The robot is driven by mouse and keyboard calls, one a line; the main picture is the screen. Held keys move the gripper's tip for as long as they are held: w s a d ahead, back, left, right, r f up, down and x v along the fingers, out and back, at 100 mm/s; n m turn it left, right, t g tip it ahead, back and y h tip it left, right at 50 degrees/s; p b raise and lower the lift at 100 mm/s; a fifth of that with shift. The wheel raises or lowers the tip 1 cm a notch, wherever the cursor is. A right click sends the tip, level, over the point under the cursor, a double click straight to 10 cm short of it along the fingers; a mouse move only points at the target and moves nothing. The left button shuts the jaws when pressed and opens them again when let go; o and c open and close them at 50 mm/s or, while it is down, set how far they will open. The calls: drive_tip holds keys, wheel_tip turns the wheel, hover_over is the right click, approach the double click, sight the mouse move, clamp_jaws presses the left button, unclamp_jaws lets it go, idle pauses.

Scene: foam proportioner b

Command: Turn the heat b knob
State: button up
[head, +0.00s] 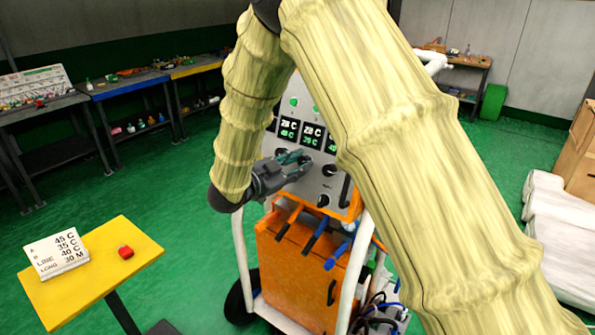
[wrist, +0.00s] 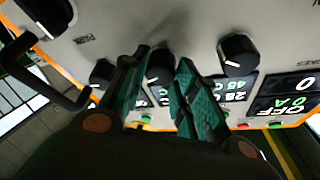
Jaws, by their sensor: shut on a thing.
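The grey control panel (head: 318,108) has lit displays and black knobs. In the head view my gripper (head: 303,158) is at the panel, just below the displays. In the wrist view my gripper (wrist: 161,70) has its two green-padded fingers on either side of a black knob (wrist: 160,63), shut on it. This knob sits between two others and seems in line with the second display (head: 311,134), which reads 28 C over 35 C, so I take it as the heat b knob. Its label and pointer mark are hidden by the fingers.
Neighbouring knobs stand close on the right (wrist: 238,53) and left (wrist: 103,74) in the wrist view, with a black handle (wrist: 45,70) farther left. A yellow stand (head: 130,245) holds a settings card (head: 57,254) and a red button (head: 125,252). An orange cabinet (head: 300,280) is below the panel.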

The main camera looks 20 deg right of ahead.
drive_tip(key=shift+r, duration=0.15)
drive_tip(key=o, duration=1)
drive_tip(key=shift+d, duration=0.1)
drive_tip(key=v, duration=1.2)
